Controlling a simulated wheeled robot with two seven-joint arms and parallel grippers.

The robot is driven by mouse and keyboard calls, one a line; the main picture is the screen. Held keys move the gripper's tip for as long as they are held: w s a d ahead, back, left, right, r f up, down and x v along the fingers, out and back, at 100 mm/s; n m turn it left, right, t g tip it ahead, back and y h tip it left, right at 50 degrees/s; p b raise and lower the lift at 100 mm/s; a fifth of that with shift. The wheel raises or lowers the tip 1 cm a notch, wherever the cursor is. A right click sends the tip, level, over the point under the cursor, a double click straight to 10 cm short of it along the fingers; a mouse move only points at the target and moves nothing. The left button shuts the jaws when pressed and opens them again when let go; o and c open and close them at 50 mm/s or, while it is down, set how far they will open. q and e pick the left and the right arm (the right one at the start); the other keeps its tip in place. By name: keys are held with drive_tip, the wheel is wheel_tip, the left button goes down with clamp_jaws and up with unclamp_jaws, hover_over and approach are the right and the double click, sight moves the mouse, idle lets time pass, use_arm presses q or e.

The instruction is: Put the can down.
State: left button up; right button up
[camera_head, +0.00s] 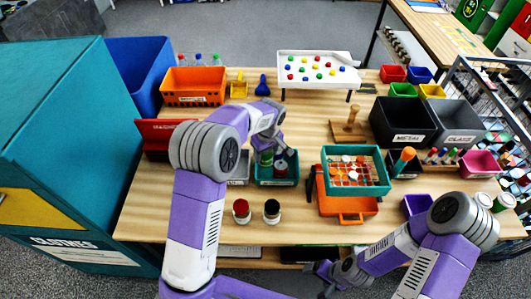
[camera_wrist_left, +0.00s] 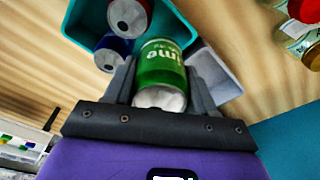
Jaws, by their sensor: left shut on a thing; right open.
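My left gripper (camera_head: 267,157) is shut on a green can with white lettering (camera_wrist_left: 162,64), which shows between the fingers (camera_wrist_left: 162,85) in the left wrist view. The can is at the teal bin (camera_head: 292,182), over or partly inside it; its height above the bin floor is unclear. In the wrist view the bin (camera_wrist_left: 78,14) also holds a red can (camera_wrist_left: 128,16) and a blue can (camera_wrist_left: 112,50), both beside the green can. My arm hides part of the bin in the head view. My right gripper (camera_head: 325,275) is open and low at the table's front edge.
A grey bin (camera_wrist_left: 212,75) adjoins the teal bin. Two jars, red-lidded (camera_head: 241,211) and dark-lidded (camera_head: 272,211), stand in front. A teal basket (camera_head: 329,184) on an orange case (camera_head: 345,205) is to the right. Bare table (camera_head: 160,205) lies at front left.

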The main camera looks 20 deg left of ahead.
use_arm(q)
drive_tip(key=shift+f+b, duration=0.4)
drive_tip(key=shift+f, duration=0.15)
drive_tip(key=o, duration=1)
drive_tip(key=shift+r, duration=0.2)
drive_tip(key=r, duration=0.4)
drive_tip(key=r+p, duration=0.1)
drive_tip(key=r, duration=0.3)
drive_tip(key=s+d+r, duration=0.1)
drive_tip(key=r, duration=0.3)
drive_tip(key=shift+d+r+p, duration=0.1)
drive_tip(key=shift+r+p, duration=0.25)
drive_tip(key=shift+p, duration=0.05)
